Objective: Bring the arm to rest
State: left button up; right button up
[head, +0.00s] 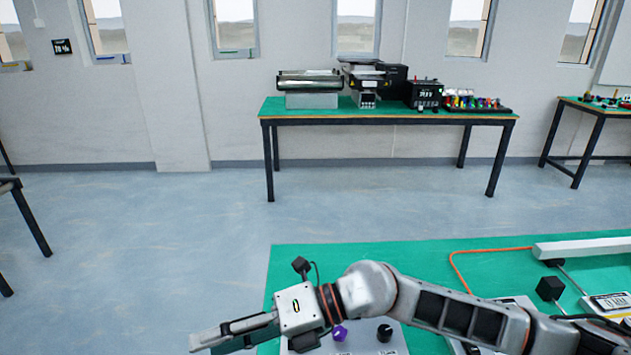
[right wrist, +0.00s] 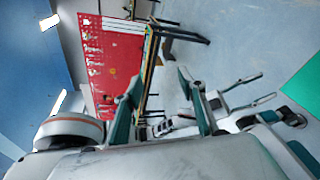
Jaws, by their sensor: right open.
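My right arm comes in from the lower right of the head view and reaches left across the near green table (head: 290,262). My right gripper (head: 200,341) points left, out past the table's left edge, over the floor. In the right wrist view its two fingers (right wrist: 158,82) stand apart with nothing between them. My left gripper cannot be made out in either view.
Under the arm are a panel with a purple knob (head: 339,333) and a black knob (head: 384,333). An orange cable (head: 456,268) and a white bar (head: 585,248) lie to the right. A far table (head: 390,117) holds machines.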

notch_tip(320, 180, up, 9)
jog(key=a+m+t+y, duration=0.1)
jog(key=m+t+y, duration=0.2)
jog(key=m+y, duration=0.15)
jog(key=w+d+r+m+t+h, duration=0.2)
jog(key=w+d+m+t, duration=0.45)
jog(key=m+t, duration=0.2)
jog(key=w+d+r+m+t+h, duration=0.2)
jog(key=w+d+r+m+t, duration=0.1)
jog(key=w+d+m+t, duration=0.45)
jog(key=d+f+m+h, duration=1.2)
jog(key=d+f+h, duration=0.4)
jog(key=d, duration=0.6)
jog(key=s+d+f+m+g+h, duration=0.35)
jog(key=s+d+f+g, duration=0.55)
jog(key=s+d+f, duration=0.85)
jog(key=s+a+f+m+t+y, duration=0.1)
jog(key=a+f+y, duration=0.6)
jog(key=a+f, duration=0.7)
jog(key=a+m+t, duration=0.1)
jog(key=a+t, duration=0.1)
jog(key=a, duration=0.1)
jog(key=shift+s+a+f+t, duration=0.15)
jog(key=shift+a+f+t, duration=0.1)
jog(key=shift+f+t, duration=0.15)
